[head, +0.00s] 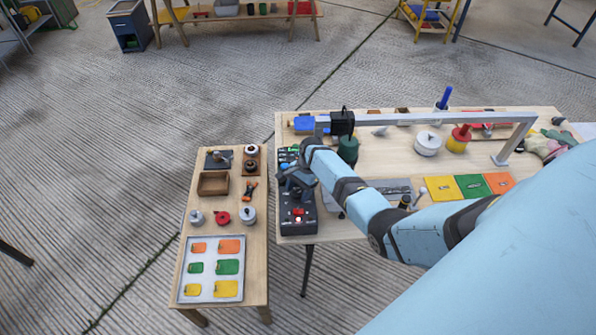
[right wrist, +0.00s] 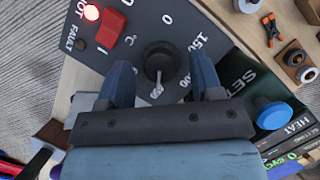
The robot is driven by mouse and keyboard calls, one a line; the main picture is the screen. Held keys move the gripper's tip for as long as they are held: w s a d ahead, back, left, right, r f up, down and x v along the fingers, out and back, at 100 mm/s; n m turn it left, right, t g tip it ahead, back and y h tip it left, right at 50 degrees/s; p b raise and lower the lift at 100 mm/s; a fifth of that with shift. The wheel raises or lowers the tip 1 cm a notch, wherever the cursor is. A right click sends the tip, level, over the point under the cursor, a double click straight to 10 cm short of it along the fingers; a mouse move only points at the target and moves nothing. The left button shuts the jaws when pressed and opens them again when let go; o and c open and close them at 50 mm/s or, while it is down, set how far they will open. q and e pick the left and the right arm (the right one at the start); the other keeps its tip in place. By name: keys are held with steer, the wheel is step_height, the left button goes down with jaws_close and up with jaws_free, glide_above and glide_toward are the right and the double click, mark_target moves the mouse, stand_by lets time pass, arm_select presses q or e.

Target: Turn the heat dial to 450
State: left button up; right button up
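The heat dial (right wrist: 160,62) is a round black knob on a dark panel with white numbers around it. Its white pointer mark faces the lower edge of the right wrist view, towards a partly covered number near my gripper. My right gripper (right wrist: 162,68) is open, with one blue-grey finger on each side of the dial. Contact with the dial cannot be told. In the head view my right gripper (head: 296,182) is over the black control box (head: 297,212), and the dial is hidden there. My left gripper is not in view.
A red switch (right wrist: 110,28) and a lit red lamp sit beside the dial. A blue knob (right wrist: 272,113) is near the panel's other side. A small side table (head: 228,225) with a tray and pots stands left of the workbench (head: 385,155). Concrete floor lies between.

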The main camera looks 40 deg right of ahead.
steer(key=b+v, duration=0.1)
steer(key=v, duration=1.2)
steer(key=shift+d+r, duration=0.2)
steer(key=shift+r, duration=0.15)
